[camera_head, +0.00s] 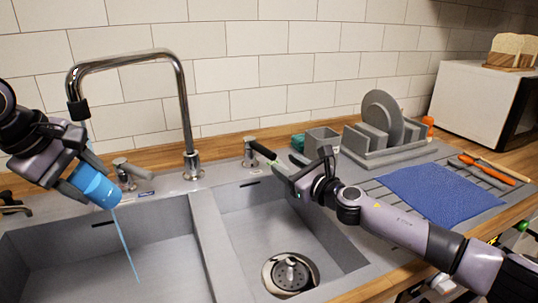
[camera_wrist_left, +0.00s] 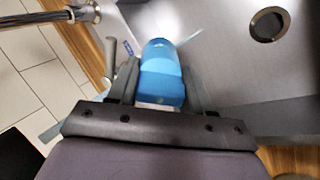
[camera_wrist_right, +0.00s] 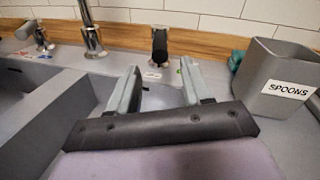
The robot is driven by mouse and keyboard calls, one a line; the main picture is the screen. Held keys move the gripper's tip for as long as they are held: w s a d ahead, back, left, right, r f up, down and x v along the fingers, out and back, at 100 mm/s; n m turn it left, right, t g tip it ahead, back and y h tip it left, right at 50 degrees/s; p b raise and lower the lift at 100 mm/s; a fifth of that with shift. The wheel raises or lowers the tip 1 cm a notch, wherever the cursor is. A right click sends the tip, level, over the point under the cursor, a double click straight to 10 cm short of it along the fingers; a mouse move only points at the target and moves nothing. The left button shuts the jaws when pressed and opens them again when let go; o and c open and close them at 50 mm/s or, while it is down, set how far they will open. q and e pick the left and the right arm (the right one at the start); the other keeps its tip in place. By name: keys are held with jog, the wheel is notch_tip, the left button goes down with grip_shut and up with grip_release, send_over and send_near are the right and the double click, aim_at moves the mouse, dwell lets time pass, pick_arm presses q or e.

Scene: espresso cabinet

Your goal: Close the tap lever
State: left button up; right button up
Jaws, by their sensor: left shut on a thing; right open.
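The tall chrome tap (camera_head: 187,110) arches over the left side of the sink. Blue water shows below its spout, and a thin stream (camera_head: 125,240) runs past the cup into the left basin. My left gripper (camera_head: 88,180) is shut on a blue cup (camera_head: 100,188), tilted under the spout; the cup also shows in the left wrist view (camera_wrist_left: 160,75). A lever with a black handle (camera_head: 263,151) stands on a chrome base right of the tap. My right gripper (camera_wrist_right: 158,85) is open, its fingers either side of that lever (camera_wrist_right: 160,45) in view, short of it. Contact is not visible.
A second lever with a grey handle (camera_head: 138,171) stands left of the tap. A grey spoons holder (camera_wrist_right: 275,85) is close to my right gripper. A dish rack (camera_head: 385,148) and blue mat (camera_head: 430,193) lie to the right. The right basin (camera_head: 245,225) is empty.

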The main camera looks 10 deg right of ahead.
aim_at(273, 157)
jog(key=x, duration=0.3)
jog(key=shift+w+a+r, duration=0.1)
jog(key=shift+w+a, duration=0.05)
jog(key=shift+w, duration=0.2)
jog(key=shift+w+a, duration=0.35)
jog(key=shift+w, duration=0.2)
jog(key=shift+x, duration=1.05)
jog(key=shift+w+a, duration=0.15)
jog(key=shift+w, duration=0.3)
grip_shut()
